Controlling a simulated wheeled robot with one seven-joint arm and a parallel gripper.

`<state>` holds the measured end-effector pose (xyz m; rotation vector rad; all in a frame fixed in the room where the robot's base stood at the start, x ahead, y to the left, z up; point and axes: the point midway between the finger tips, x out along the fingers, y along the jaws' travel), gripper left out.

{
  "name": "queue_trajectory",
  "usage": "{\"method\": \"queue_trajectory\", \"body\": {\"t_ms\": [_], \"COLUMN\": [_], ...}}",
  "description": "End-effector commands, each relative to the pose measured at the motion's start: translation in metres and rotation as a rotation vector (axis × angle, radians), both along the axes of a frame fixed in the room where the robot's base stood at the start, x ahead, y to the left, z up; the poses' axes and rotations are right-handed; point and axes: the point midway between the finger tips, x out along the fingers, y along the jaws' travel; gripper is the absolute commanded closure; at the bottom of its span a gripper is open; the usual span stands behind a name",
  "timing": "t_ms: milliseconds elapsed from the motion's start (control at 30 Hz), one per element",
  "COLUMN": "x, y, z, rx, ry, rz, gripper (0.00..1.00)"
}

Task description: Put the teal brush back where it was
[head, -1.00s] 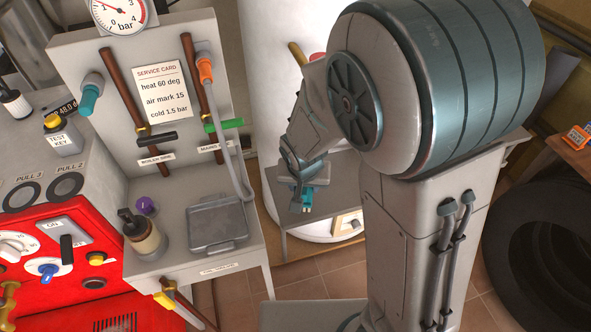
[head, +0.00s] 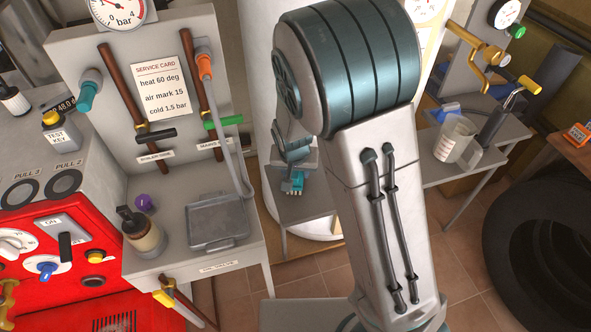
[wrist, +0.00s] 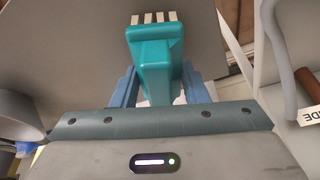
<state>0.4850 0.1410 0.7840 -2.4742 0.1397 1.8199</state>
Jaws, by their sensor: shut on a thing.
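The teal brush (wrist: 155,50) with pale bristle tufts is held between the two blue fingers of my gripper (wrist: 161,88) in the wrist view. Its bristle end points away from the gripper. In the head view the brush (head: 297,182) shows small below my gripper (head: 296,168), bristles down, in front of a low grey shelf (head: 305,208). I cannot tell whether it touches the shelf. My arm hides part of the area behind it.
At right, a bench (head: 440,172) holds a clear measuring cup (head: 455,138). A black tire (head: 540,240) lies at far right.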

Motion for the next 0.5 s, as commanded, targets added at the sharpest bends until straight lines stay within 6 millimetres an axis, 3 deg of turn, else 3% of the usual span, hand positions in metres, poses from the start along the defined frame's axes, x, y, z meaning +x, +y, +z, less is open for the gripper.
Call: {"method": "queue_trajectory", "body": {"t_ms": [100,133,200,500], "x": [-0.0001,-0.0001,-0.0001,-0.0002], "y": [-0.0001,0.0,-0.0001,0.0], "z": [-0.0047,-0.0038,-0.0033,-0.0017], "rx": [0.0,0.0,0.0,0.0], "ry": [0.0,0.0,0.0,0.0], "rz": [0.0,0.0,0.0,0.0], "gripper": [0.78,0.54,0.38,0.38]}}
